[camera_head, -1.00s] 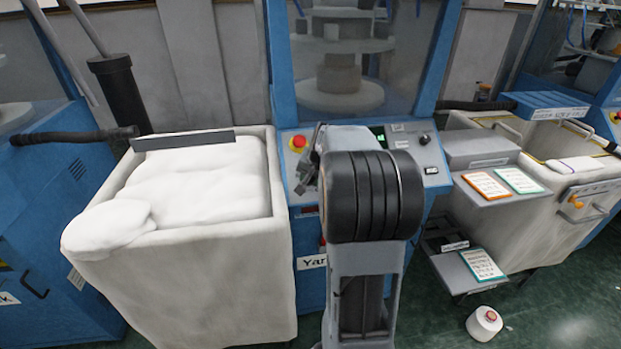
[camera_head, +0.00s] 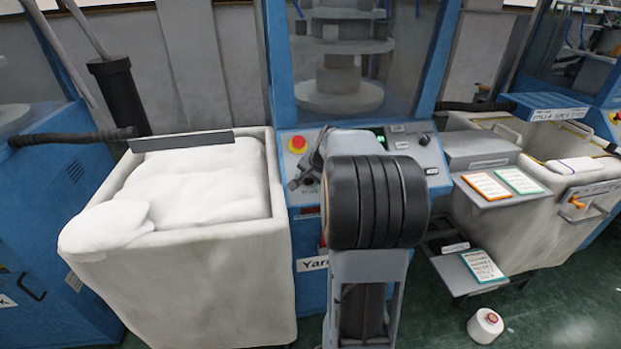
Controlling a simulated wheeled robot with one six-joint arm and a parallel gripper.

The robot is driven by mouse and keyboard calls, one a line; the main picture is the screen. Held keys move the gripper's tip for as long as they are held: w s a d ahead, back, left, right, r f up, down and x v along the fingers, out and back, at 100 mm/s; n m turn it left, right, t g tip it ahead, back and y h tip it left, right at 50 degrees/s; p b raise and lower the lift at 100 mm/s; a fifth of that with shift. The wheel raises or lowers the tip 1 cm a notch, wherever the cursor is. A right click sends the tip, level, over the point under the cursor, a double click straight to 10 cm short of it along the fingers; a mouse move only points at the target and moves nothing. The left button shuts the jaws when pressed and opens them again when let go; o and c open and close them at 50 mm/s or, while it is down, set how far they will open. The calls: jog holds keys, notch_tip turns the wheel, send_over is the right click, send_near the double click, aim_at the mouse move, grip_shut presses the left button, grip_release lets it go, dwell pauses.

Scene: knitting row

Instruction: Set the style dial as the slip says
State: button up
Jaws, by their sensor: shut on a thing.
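My gripper (camera_head: 299,182) is at the left part of the blue machine's sloped control panel (camera_head: 293,166), below the red button. Its jaws are shut on a small dark dial (camera_head: 309,181), which is partly hidden by the fingers. A label sits just under the dial, too small to read surely; the dial's setting cannot be made out. An orange-edged slip (camera_head: 486,186) and a green-edged slip (camera_head: 519,181) lie on a grey shelf at right. A teal-edged slip (camera_head: 482,266) lies on a lower step. Their writing is too small to read.
My arm hides the middle of the panel. A red button (camera_head: 297,143) on yellow, a lit green display (camera_head: 380,136) and a black knob (camera_head: 424,139) are on the panel. A white-filled bin (camera_head: 190,262) stands close at left. A yarn cone (camera_head: 485,325) is on the floor.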

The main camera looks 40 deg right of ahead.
jog(key=o, duration=0.9)
jog(key=v, duration=1.4)
jog(key=shift+d+p, duration=0.1)
jog(key=shift+p, duration=0.2)
jog(key=shift+w+f, duration=0.1)
